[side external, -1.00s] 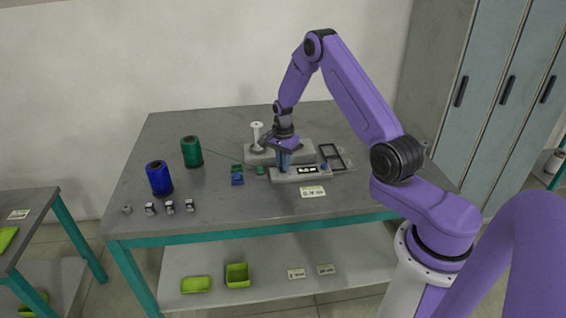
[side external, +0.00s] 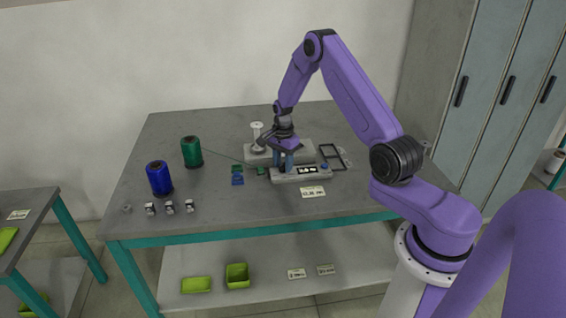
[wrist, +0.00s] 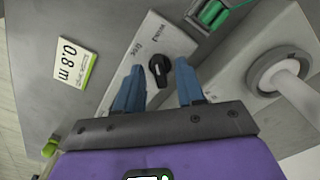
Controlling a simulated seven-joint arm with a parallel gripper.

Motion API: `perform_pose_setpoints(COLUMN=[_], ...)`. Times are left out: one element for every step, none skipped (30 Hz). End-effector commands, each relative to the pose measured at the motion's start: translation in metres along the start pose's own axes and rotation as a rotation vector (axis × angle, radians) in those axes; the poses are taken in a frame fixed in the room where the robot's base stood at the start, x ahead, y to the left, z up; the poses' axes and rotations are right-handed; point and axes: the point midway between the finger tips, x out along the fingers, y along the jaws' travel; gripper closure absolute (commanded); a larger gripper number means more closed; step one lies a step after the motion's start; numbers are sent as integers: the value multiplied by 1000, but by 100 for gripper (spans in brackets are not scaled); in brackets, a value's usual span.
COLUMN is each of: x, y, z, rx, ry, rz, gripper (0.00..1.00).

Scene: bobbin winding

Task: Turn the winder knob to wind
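In the side view my gripper (side external: 284,170) points down over the winder's left end, where the knob is hidden. A white bobbin (side external: 257,128) stands upright on the winder's rear left part; its pale shaft and flange (wrist: 285,72) show in the wrist view.
A green spool (side external: 192,152) and a blue spool (side external: 159,178) stand at left; a thin green thread runs from the green one toward the winder. A card reading 0.8 m (wrist: 74,62) lies beside the winder. Several small metal parts (side external: 169,207) lie near the front edge.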

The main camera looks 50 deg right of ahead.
Motion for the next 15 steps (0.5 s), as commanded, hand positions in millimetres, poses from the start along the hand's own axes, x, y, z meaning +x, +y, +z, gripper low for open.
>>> perform_pose_setpoints(x=[0, 0, 0, -1, -3, -5, -8, -11, -17, -22, -27, -35, -41, -48, -57], y=[0, 0, 0, 0, 0, 0, -1, -1, -1, -1, -1, -1, -1, -1, -1], z=[0, 0, 0, 0, 0, 0, 0, 0, 0, 0, 0, 0, 0, 0, 0], rx=[-1, -1, -1, -1, -1, -1, -1, -1, -1, -1, -1, -1, -1, -1, -1], ry=[0, 0, 0, 0, 1, 1, 1, 1, 1, 2, 2, 2, 2, 2, 2], rz=[0, 0, 0, 0, -1, -2, -2, -2, -3, -3, -4, -4, -5, -4, -6], gripper=[62, 62, 62, 62, 62, 62, 62, 62, 62, 62, 62, 62, 62, 62, 62])
